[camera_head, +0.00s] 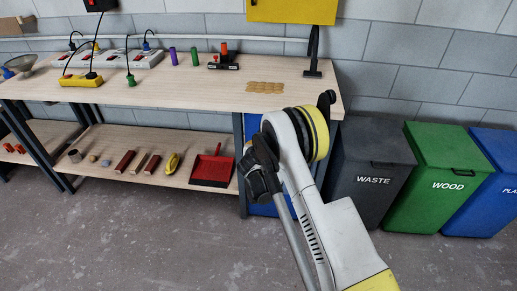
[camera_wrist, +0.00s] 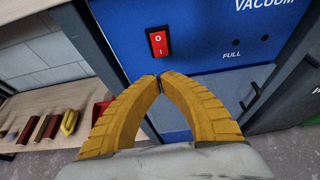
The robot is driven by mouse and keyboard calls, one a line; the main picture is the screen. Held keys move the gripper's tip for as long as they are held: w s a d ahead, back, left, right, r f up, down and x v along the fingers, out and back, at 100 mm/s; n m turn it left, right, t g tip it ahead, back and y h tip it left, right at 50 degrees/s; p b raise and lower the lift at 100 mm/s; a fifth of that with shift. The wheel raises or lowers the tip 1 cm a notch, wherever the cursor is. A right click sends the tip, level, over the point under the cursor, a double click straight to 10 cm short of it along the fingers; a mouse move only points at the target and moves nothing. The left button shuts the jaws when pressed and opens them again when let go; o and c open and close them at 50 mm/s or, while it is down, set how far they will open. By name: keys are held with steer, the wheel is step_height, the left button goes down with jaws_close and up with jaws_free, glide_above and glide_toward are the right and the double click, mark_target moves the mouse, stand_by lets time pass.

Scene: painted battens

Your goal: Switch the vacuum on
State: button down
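The vacuum is a blue unit under the right end of the workbench. In the wrist view its blue front panel (camera_wrist: 205,50) carries the word VACUUM, and it shows partly behind my arm in the head view (camera_head: 262,210). A red rocker switch (camera_wrist: 158,43) marked O above and I below sits on the panel. I cannot tell which side is pressed in. My gripper (camera_wrist: 159,78) has yellow ribbed fingers with their tips together and nothing between them. The tips appear just below the switch, apart from it in the picture. My arm hides the gripper in the head view.
The workbench (camera_head: 200,97) holds power strips, cans and tools. Its lower shelf (camera_head: 115,183) holds wood pieces and a red dustpan (camera_head: 212,169). A grey WASTE bin (camera_head: 370,185), a green WOOD bin (camera_head: 445,185) and a blue bin (camera_head: 490,205) stand to the right.

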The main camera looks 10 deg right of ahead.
steer(key=r+b+x, duration=0.1)
steer(key=b+x, duration=0.1)
steer(key=x, duration=0.5)
steer(key=shift+w+d+b, duration=0.2)
steer(key=shift+w+b, duration=0.1)
steer(key=shift+w, duration=0.1)
steer(key=shift+w+d+f, duration=0.15)
steer(key=shift+w+f, duration=0.05)
steer(key=shift+w, duration=0.2)
steer(key=shift+r, duration=0.15)
steer(key=shift+r, duration=0.75)
